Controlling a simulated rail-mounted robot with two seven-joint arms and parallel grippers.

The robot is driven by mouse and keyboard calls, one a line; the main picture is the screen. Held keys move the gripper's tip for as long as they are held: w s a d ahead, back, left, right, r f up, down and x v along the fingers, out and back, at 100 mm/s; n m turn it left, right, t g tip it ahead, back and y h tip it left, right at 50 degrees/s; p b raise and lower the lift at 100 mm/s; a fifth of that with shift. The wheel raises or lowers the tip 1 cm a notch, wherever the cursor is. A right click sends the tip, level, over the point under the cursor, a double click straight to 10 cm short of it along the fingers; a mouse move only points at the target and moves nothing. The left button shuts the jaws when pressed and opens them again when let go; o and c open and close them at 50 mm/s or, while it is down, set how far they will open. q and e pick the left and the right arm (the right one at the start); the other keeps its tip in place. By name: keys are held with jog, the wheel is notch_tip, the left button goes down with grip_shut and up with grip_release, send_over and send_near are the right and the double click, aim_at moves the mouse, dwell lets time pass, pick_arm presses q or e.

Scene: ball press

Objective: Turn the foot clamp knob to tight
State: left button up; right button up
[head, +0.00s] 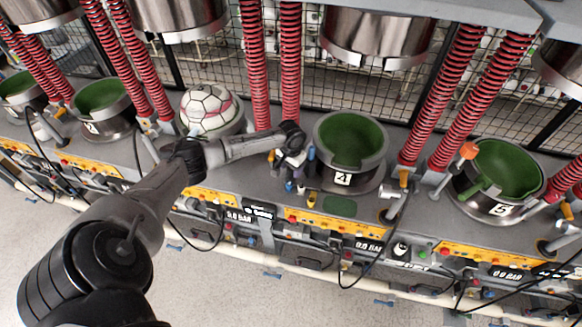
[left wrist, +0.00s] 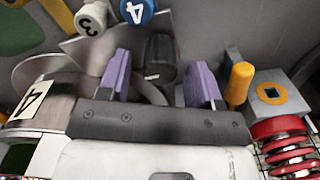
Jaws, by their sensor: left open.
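My left gripper (head: 292,168) is beside the left side of the station 4 mould (head: 377,172). In the left wrist view its two purple fingers (left wrist: 159,80) are apart. A dark ribbed knob (left wrist: 160,58), which looks like the foot clamp knob, stands between the fingers with a gap on each side; I see no contact. Its marking is not readable, so I cannot tell its setting. In the head view the gripper hides this knob. My right gripper is in neither view.
A blue knob marked 4 (left wrist: 137,11) and a pale knob marked 3 (left wrist: 91,18) stand close beyond the fingers. A yellow handle (left wrist: 239,85) is close outside the right finger. Red springs (head: 290,65) rise behind the gripper. A patterned ball (head: 208,110) sits at the station to the left.

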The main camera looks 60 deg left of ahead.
pick_arm(q)
jog(key=c, duration=0.9)
